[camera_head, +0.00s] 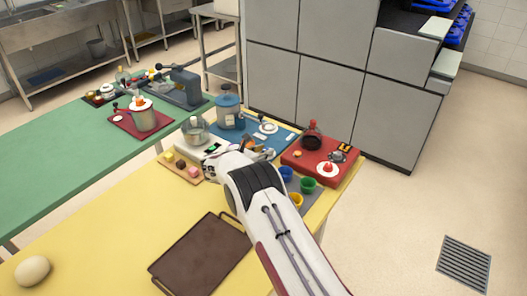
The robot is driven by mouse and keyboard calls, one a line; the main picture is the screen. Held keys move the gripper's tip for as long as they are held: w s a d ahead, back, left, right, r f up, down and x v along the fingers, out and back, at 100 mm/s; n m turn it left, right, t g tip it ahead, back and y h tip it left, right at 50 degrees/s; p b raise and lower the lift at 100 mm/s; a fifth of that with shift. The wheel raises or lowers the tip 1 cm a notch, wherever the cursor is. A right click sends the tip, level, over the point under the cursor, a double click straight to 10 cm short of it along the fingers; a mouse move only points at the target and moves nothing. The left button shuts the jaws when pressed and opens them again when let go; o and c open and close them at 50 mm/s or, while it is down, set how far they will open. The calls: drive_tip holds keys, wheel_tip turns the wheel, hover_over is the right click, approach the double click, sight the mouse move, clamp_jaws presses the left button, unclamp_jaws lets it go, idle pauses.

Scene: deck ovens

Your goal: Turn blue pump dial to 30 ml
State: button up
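The blue pump station stands on the far part of the yellow table, with a blue-lidded jar (228,110) on a blue base (287,138). A small round white dial (267,127) lies flat on that base, right of the jar. Its marks and setting are too small to read. My arm reaches in from the lower right, and my gripper (262,151) is at the near edge of the blue base, just short of the dial in the picture. The fingers are small and partly hidden by my wrist, so their opening is unclear.
A metal pot (195,130) and scale are left. Small coloured cups (308,185) sit beside my arm. A brown tray (203,255) and dough ball (32,270) lie nearer.

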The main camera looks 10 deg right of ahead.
drive_tip(key=shift+c, duration=1.1)
drive_tip(key=shift+w+r+m+g+h, duration=0.15)
drive_tip(key=shift+w+m+g+h, duration=0.15)
drive_tip(key=shift+m, duration=0.1)
drive_tip(key=shift+s+a+m+g+h, duration=0.15)
drive_tip(key=shift+m+g+h, duration=0.15)
drive_tip(key=shift+m+g, duration=0.1)
drive_tip(key=o, duration=1.1)
drive_tip(key=shift+s, duration=0.1)
drive_tip(key=shift+v, duration=5.9)
